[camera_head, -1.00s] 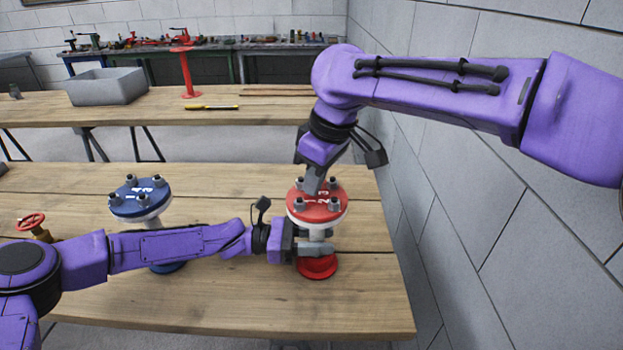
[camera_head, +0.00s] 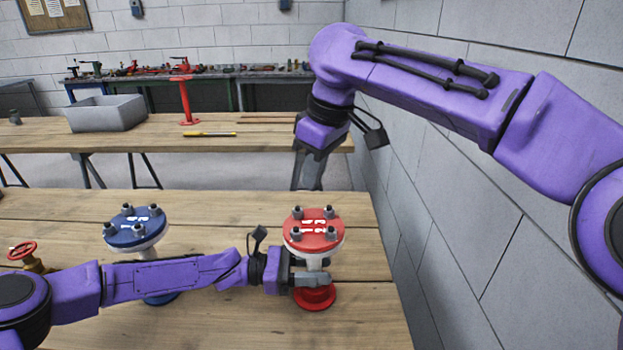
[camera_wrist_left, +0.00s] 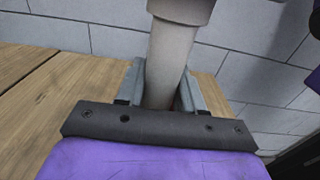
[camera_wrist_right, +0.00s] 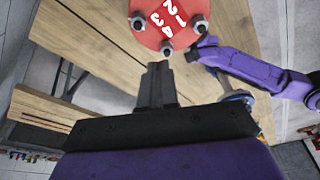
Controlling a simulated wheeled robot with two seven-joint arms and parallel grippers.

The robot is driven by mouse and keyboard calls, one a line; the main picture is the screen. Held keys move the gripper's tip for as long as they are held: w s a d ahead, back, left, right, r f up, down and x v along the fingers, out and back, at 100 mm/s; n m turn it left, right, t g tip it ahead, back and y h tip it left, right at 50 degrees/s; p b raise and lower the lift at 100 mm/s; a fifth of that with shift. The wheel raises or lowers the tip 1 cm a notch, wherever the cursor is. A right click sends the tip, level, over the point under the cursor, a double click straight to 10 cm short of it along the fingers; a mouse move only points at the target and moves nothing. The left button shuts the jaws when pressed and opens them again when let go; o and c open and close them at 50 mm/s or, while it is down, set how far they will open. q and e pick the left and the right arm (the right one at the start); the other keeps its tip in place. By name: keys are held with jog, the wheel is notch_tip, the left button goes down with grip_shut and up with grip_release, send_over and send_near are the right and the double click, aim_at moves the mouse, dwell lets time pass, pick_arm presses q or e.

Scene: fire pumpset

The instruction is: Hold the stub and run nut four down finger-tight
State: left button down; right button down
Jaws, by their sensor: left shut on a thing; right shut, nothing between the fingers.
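The red-topped stub (camera_head: 313,232) stands upright on the near table, with a red round base and a pale neck. Its red flange carries several grey nuts on studs and white numbers 1 to 4; the flange also shows in the right wrist view (camera_wrist_right: 167,18). My left gripper (camera_head: 312,279) is shut on the neck below the flange; the left wrist view shows the pale neck (camera_wrist_left: 174,50) between its fingers. My right gripper (camera_head: 307,186) is shut and empty, above and behind the flange, apart from the nuts. In the right wrist view its closed fingertips (camera_wrist_right: 158,68) point towards the flange.
A blue-topped flanged stub (camera_head: 135,228) stands to the left, partly behind my left arm. A brass valve with a red handwheel (camera_head: 23,251) is at the far left. A grey bin (camera_head: 106,113) and yellow tool (camera_head: 209,134) lie on the back table. A block wall is close on the right.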

aim_at(305, 223)
jog(key=shift+d+f, duration=0.1)
jog(key=shift+f, duration=3.3)
jog(key=shift+s+a, duration=0.25)
jog(key=shift+s, duration=0.1)
jog(key=shift+s+a, duration=0.2)
jog(key=shift+s, duration=0.1)
jog(key=shift+s+a, duration=0.15)
